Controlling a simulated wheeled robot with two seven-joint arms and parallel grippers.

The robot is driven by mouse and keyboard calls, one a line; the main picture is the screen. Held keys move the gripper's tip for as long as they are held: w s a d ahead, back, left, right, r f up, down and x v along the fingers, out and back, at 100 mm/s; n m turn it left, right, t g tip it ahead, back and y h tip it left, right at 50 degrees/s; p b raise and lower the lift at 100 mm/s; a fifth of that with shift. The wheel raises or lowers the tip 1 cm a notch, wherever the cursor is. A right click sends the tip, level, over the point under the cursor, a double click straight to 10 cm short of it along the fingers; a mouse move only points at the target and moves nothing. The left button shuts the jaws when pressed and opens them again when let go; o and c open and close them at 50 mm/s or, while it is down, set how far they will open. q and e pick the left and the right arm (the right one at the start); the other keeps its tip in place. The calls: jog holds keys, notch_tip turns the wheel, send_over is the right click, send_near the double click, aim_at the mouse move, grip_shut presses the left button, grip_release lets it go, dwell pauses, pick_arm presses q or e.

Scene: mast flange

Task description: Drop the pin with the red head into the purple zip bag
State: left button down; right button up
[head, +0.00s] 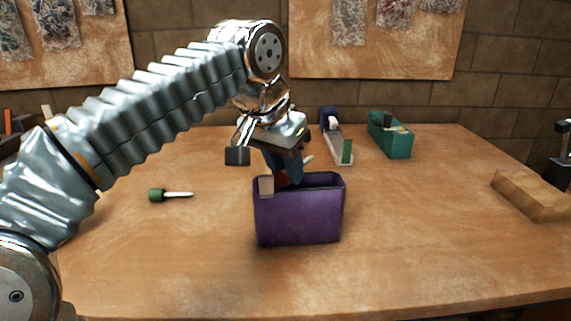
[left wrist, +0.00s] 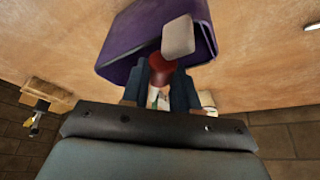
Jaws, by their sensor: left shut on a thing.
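The purple zip bag (head: 299,217) stands upright and open-topped in the middle of the table, with a pale tab (head: 266,186) at its upper left rim. My left gripper (head: 287,176) is just above and behind the bag's mouth, fingers pointing down. It is shut on the pin with the red head (head: 282,179), partly hidden by the fingers and the bag's rim. In the left wrist view the red head (left wrist: 159,68) shows between the two dark blue fingers, beside the bag's opening (left wrist: 150,32). I cannot tell whether the pin is inside the rim. My right gripper is not in view.
A pin with a green head (head: 157,195) lies on the table (head: 400,250) to the left. Behind stand a narrow holder (head: 341,147) and a green box (head: 390,137). A wooden block (head: 530,195) is at the right. The table's front right is clear.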

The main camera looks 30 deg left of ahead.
pick_arm(q)
jog(key=c, duration=0.9)
grip_release()
jog(key=shift+f, duration=0.15)
jog(key=shift+o, duration=0.2)
jog(key=shift+r, duration=0.3)
jog(key=v, duration=1.2)
jog(key=shift+r+p, duration=0.4)
jog(key=shift+w, duration=0.1)
